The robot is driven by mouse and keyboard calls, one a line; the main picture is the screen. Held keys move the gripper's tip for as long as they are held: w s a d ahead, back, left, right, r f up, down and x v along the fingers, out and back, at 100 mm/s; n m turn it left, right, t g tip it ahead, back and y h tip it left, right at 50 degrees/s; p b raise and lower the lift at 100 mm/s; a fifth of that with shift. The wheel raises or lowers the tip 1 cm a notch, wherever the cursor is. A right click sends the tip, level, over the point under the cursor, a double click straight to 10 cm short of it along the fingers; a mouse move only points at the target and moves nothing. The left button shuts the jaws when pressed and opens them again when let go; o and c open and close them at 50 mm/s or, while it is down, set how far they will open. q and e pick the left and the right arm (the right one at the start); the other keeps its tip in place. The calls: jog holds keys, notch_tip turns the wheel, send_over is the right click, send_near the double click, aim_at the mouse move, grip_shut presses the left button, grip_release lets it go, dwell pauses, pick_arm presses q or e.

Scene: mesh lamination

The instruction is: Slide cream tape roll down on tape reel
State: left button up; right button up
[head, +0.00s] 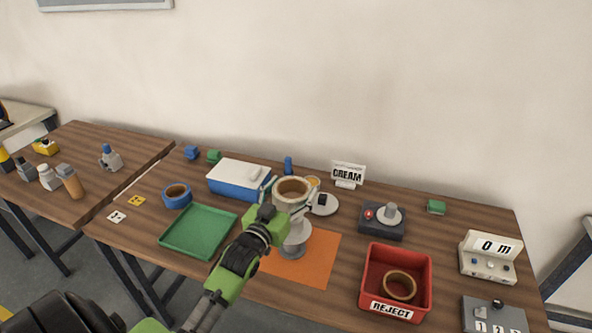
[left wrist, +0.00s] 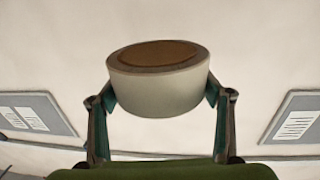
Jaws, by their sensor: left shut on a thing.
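My left gripper (head: 290,202) is shut on the cream tape roll (head: 284,206), a thick ring with a brown core. In the left wrist view the cream tape roll (left wrist: 158,95) sits between the two fingers, slightly tilted. In the head view it appears over a grey stand (head: 296,240) with a round base, which looks like the tape reel. The arm and roll hide part of the stand. I cannot tell whether the roll touches it. My right gripper is not in view.
The stand is on an orange mat (head: 318,258). A green tray (head: 197,232) and blue tape roll (head: 177,200) are to the left. A red REJECT bin (head: 372,260) holding a brown ring is to the right. A blue-white box (head: 238,180) and CREAM sign (head: 348,172) stand behind.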

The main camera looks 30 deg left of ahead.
pick_arm(q)
jog(key=shift+w+a+r, duration=0.15)
jog(key=shift+r, duration=0.05)
jog(key=shift+s+r, duration=0.1)
jog(key=shift+s, duration=0.1)
jog(key=shift+p, duration=0.3)
notch_tip(320, 180, down, 5)
jog(key=b, duration=0.3)
jog(key=shift+b, duration=0.35)
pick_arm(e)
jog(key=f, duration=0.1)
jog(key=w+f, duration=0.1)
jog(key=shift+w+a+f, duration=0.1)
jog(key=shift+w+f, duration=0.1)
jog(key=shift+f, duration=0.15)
pick_arm(q)
jog(key=shift+p, duration=0.6)
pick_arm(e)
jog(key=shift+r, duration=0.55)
pick_arm(q)
jog(key=shift+f+b, duration=2.15)
jog(key=shift+f, duration=0.9)
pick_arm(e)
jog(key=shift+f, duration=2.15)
